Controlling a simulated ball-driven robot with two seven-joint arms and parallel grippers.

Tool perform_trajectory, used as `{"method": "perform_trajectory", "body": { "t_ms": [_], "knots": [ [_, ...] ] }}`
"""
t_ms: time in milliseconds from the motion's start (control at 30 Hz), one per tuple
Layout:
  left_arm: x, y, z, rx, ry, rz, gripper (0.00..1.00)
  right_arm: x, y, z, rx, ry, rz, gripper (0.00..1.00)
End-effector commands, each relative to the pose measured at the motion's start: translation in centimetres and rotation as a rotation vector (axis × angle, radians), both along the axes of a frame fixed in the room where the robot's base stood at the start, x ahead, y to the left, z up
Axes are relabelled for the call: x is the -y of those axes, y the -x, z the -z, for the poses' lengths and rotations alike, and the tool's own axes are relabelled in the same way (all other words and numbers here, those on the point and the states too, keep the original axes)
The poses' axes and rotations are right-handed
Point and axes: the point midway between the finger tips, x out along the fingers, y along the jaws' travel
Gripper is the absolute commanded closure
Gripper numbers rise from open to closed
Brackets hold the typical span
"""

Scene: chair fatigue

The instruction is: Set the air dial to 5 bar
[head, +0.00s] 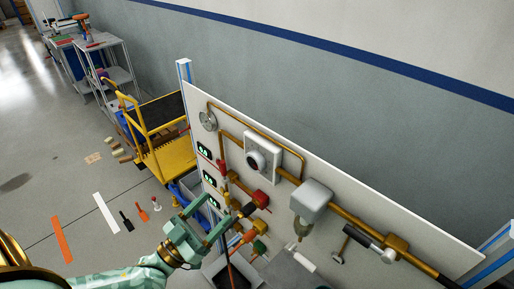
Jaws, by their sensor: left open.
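A white panel (383,225) carries brass pipes and fittings. A white square unit with a round black-and-white dial (256,160) sits on its upper left part. A round grey metal disc (208,120) is at the upper left corner. Small black displays with green digits (204,150) run down the left edge; the digits are too small to read surely. My left gripper (221,207) is open at the panel's lower left, below the dial and close to a red-and-black fitting (251,203). I cannot tell whether it touches anything. My right gripper is not in view.
A grey box-shaped fitting (311,200) and a lever-like black handle (362,237) stick out of the panel. A yellow cart (168,160) stands behind it at left. Grey shelves (105,65) are farther back. Tools and strips lie on the floor at left.

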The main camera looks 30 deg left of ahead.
Motion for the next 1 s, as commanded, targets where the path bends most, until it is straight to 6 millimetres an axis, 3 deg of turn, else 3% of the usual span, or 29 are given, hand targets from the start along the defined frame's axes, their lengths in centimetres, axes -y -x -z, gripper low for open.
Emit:
{"method": "perform_trajectory", "body": {
  "t_ms": [233,700,1000],
  "knots": [
    [0.2,-1.6,-1.3,0.031,0.002,-0.023,0.28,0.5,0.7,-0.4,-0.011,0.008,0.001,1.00],
    [3.6,-11.5,-5.6,0.028,0.001,-0.021,0.28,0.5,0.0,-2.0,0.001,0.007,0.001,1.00],
    [4.5,-14.1,-6.5,0.024,-0.001,-0.021,0.28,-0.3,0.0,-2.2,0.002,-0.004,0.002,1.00]
  ]
}}
